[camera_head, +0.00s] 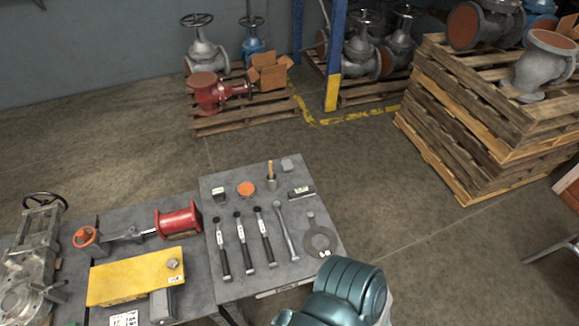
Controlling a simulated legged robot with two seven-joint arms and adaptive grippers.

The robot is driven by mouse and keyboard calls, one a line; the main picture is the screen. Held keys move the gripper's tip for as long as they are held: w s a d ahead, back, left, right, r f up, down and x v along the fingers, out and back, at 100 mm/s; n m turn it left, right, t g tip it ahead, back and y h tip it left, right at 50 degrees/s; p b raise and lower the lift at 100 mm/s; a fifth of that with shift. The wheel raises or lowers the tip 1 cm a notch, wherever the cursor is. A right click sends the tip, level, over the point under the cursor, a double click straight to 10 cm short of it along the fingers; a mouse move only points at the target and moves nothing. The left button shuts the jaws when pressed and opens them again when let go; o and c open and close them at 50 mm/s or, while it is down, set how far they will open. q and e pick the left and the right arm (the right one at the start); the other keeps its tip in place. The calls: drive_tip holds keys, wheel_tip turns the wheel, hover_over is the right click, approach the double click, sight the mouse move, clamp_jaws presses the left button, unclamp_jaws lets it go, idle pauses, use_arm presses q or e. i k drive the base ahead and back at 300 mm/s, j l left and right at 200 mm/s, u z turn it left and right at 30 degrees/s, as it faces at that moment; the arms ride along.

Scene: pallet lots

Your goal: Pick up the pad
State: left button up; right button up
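I cannot tell for certain which thing is the pad. A flat yellow slab (137,276) lies on the left part of the workbench, with a small grey metal piece (173,264) on it. On the right part of the bench a small grey block (288,164) lies at the far edge, an orange-topped round piece (246,189) lies to its left, and a flat dark ring-shaped plate (319,240) lies near the right edge. Neither of my grippers is in view.
A teal rounded body (345,290) covers the bench's near right corner. Stacked pallets (480,120) stand right; the floor (365,190) between is clear.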

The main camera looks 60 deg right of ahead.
sight(287, 165)
drive_tip(key=z, duration=2)
drive_tip(key=l+z, duration=0.2)
drive_tip(key=z, duration=0.2)
drive_tip(key=l+z, duration=0.15)
drive_tip(key=z, duration=0.2)
drive_tip(key=l+z, duration=0.2)
drive_tip(key=z, duration=0.2)
drive_tip(key=l+z, duration=0.15)
drive_tip(key=z, duration=0.2)
drive_tip(key=i+l+z, duration=0.15)
drive_tip(key=i+l, duration=0.6)
drive_tip(key=i, duration=0.15)
drive_tip(key=i+u, duration=0.2)
drive_tip(key=u, duration=0.2)
drive_tip(key=i+u, duration=0.25)
drive_tip(key=u, duration=0.2)
drive_tip(key=i+l+u, duration=0.15)
drive_tip(key=u, duration=0.25)
drive_tip(key=i+u, duration=0.15)
drive_tip(key=u, duration=0.35)
drive_tip(key=i+u, duration=0.15)
drive_tip(key=u, duration=0.35)
drive_tip(key=i+l+u, duration=0.1)
drive_tip(key=u, duration=0.35)
drive_tip(key=i+l+u, duration=0.1)
drive_tip(key=u, duration=0.4)
drive_tip(key=i+l+u, duration=0.1)
drive_tip(key=l+u, duration=0.15)
drive_tip(key=u, duration=0.25)
